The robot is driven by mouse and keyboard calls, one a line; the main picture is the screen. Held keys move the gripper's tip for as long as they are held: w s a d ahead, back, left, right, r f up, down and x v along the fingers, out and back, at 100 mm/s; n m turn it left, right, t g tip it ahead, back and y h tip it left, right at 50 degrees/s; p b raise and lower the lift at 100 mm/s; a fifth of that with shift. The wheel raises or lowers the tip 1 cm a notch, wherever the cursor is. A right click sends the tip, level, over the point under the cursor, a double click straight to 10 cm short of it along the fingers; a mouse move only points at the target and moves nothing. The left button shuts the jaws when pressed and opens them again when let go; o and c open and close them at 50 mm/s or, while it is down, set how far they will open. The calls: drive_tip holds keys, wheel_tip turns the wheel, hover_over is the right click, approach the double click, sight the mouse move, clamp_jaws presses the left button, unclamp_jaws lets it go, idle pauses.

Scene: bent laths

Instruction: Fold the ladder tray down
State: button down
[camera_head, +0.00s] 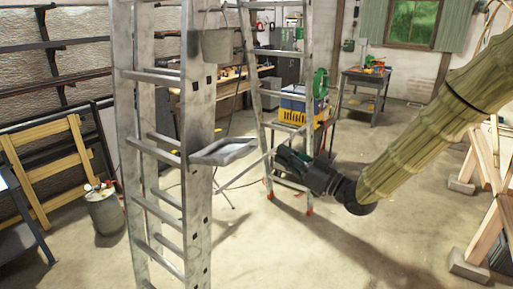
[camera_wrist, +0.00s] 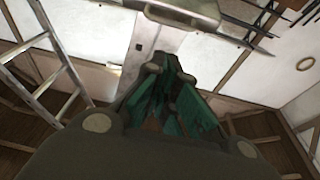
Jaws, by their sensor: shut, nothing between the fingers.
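The ladder tray (camera_head: 225,151) is a grey metal plate with a raised rim. It sticks out to the right from the upright of the near aluminium ladder (camera_head: 198,190), close to level. My gripper (camera_head: 282,157) is to the right of the tray, apart from it, at about the same height in the picture. In the wrist view, my gripper (camera_wrist: 170,70) has its green-padded fingers shut with nothing between them. A grey piece at the top edge, beyond the fingertips, looks like the tray (camera_wrist: 185,10), cut off by the frame. The tray's hinge is too small to make out.
A bucket (camera_head: 217,46) hangs above the tray. A metal can (camera_head: 104,212) is at left, wooden trestles (camera_head: 487,225) at right. The floor (camera_head: 320,255) in front is clear.

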drive_tip(key=f+p+x, duration=0.2)
drive_tip(key=p+x, duration=0.5)
drive_tip(key=x, duration=0.2)
drive_tip(key=shift+s+a+r+n+y, duration=0.15)
drive_tip(key=shift+a+r+n+y, duration=0.25)
drive_tip(key=shift+a+r, duration=0.05)
drive_tip(key=shift+f, duration=0.15)
idle(0.4)
drive_tip(key=shift+y, duration=0.6)
drive_tip(key=f+b, duration=0.1)
drive_tip(key=b, duration=0.1)
drive_tip(key=d+f+b, duration=0.1)
drive_tip(key=f+b, duration=0.1)
drive_tip(key=b, duration=0.1)
drive_tip(key=s+f+b, duration=0.1)
drive_tip(key=b, duration=0.2)
drive_tip(key=shift+d+f, duration=0.2)
drive_tip(key=shift+f, duration=0.2)
drive_tip(key=shift+r, duration=0.1)
